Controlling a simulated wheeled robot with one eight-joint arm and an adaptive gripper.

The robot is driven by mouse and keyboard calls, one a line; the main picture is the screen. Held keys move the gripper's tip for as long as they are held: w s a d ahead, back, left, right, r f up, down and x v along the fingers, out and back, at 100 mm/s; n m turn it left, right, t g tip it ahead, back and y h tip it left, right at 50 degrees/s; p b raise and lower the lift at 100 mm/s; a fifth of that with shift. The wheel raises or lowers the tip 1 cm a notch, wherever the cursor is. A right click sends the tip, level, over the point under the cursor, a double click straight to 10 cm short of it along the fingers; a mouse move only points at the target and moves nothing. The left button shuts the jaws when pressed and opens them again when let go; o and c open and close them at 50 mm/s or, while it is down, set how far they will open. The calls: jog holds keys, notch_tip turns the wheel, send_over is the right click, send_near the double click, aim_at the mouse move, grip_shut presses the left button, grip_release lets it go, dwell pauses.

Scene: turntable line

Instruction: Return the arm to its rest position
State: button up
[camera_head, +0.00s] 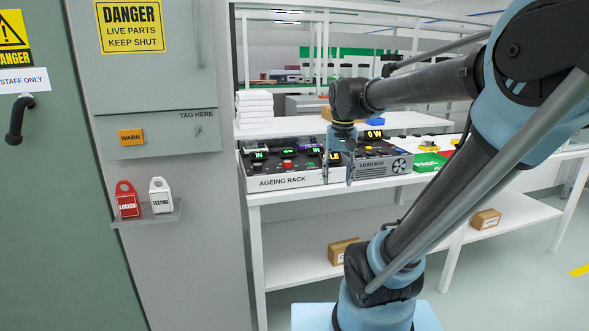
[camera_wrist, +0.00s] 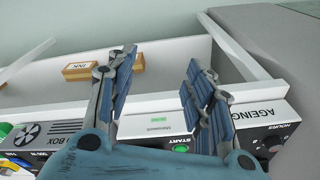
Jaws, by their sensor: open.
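My arm reaches across the right half of the head view and bends down over the bench. My gripper (camera_head: 338,172) hangs with its fingers pointing down in front of the ageing rack (camera_head: 285,181) and the load box (camera_head: 383,170). In the wrist view my gripper (camera_wrist: 155,90) shows two blue padded fingers spread apart, with nothing between them. Past the fingers are the bench's front edge and the lower shelf. I cannot tell whether the fingers touch either box.
A white bench (camera_head: 285,195) carries the boxes. Small cartons (camera_head: 486,219) lie on its lower shelf. At left stands a grey cabinet (camera_head: 165,70) with a ledge holding a red tag (camera_head: 127,201) and a white tag (camera_head: 160,197).

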jog(key=s+d+f, duration=0.2)
jog(key=s+f, duration=0.4)
jog(key=f, duration=0.1)
jog(key=s+d+f+n+t, duration=0.1)
jog(key=s+d+f, duration=0.2)
jog(key=s+f, duration=0.4)
jog(key=shift+s+d+f, duration=0.15)
jog(key=shift+d+f, duration=0.2)
jog(key=shift+f, duration=0.35)
jog(key=shift+w+f, duration=0.2)
jog(key=shift+w, duration=0.3)
